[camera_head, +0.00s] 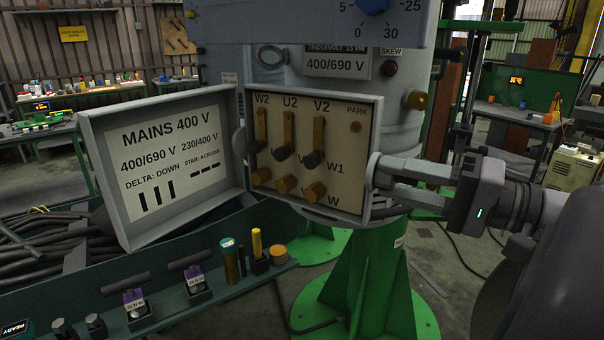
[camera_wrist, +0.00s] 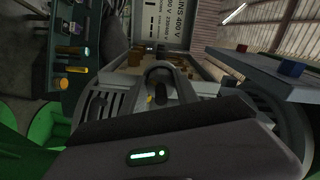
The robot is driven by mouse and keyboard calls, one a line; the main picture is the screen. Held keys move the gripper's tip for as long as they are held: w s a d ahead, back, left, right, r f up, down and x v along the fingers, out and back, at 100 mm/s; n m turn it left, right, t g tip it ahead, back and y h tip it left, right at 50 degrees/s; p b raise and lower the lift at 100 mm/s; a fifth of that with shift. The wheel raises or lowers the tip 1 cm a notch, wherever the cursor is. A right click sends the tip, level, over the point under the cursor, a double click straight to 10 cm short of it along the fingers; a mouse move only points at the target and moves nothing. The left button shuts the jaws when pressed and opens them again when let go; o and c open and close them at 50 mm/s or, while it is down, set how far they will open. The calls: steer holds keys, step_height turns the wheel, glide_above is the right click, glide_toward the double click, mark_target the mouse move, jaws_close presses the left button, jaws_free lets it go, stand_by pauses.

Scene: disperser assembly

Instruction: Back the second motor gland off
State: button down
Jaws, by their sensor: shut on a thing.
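The open terminal box (camera_head: 368,106) shows brass studs and links marked W2, U2 and V2. My gripper (camera_head: 380,172) is at the right wall of this box, its fingers closed around a small grey part there, which appears to be a motor gland. The fingers hide most of that part, and I cannot tell how far it is screwed in. In the wrist view a grey rounded piece (camera_wrist: 160,72) sits between the fingers of my gripper (camera_wrist: 158,98).
The lid (camera_head: 160,215) marked MAINS 400 V hangs open left of the box. A green bench rail (camera_head: 215,290) in front carries purple-topped blocks (camera_head: 135,302) and small cylinders (camera_head: 230,262). A green pedestal (camera_head: 365,270) stands below the box. Black cables lie at left.

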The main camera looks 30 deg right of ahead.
steer(key=c, duration=0.9)
jaws_free()
steer(key=p+v, duration=1.4)
steer(key=v, duration=0.3)
steer(key=shift+s+d, duration=0.15)
